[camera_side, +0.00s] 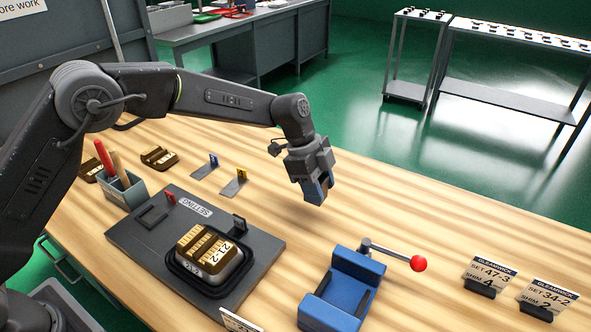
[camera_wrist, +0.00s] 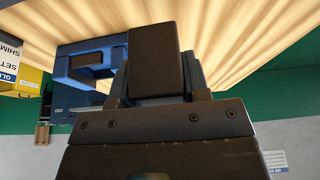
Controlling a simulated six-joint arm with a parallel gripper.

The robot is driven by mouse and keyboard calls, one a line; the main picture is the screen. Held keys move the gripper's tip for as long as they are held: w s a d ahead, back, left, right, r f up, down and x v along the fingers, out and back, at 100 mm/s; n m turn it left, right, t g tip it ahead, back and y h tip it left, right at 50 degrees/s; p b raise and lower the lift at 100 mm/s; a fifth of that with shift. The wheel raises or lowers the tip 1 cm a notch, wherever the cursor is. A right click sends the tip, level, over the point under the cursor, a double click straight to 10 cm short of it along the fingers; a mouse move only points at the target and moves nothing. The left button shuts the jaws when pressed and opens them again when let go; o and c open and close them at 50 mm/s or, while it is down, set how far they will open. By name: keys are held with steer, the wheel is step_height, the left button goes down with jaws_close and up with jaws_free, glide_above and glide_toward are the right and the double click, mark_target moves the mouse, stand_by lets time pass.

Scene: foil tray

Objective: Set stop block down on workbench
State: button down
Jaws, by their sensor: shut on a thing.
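The stop block is a dark brown block (camera_side: 315,191) at the end of my gripper (camera_side: 318,184). In the wrist view the stop block (camera_wrist: 154,62) fills the space between the fingers, and my gripper (camera_wrist: 155,85) is shut on it. The workbench (camera_side: 400,225) has a striped, light wood top. In the side view the block appears above the bench's far part, behind the blue clamp fixture; its exact height over the wood is hard to tell.
A blue clamp fixture (camera_side: 345,290) with a red-knobbed lever (camera_side: 418,263) stands near the front. Left of it, a dark board (camera_side: 140,240) carries a tray with a gold-brown block (camera_side: 205,246). Label cards (camera_side: 489,274) stand right. Wood between the fixture and back edge is clear.

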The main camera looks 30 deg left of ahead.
steer(key=shift+d+f, duration=0.2)
steer(key=shift+f, duration=4.05)
steer(key=c, duration=0.8)
jaws_free()
steer(key=shift+c, duration=0.2)
steer(key=shift+r, duration=0.1)
steer(key=shift+r, duration=2.05)
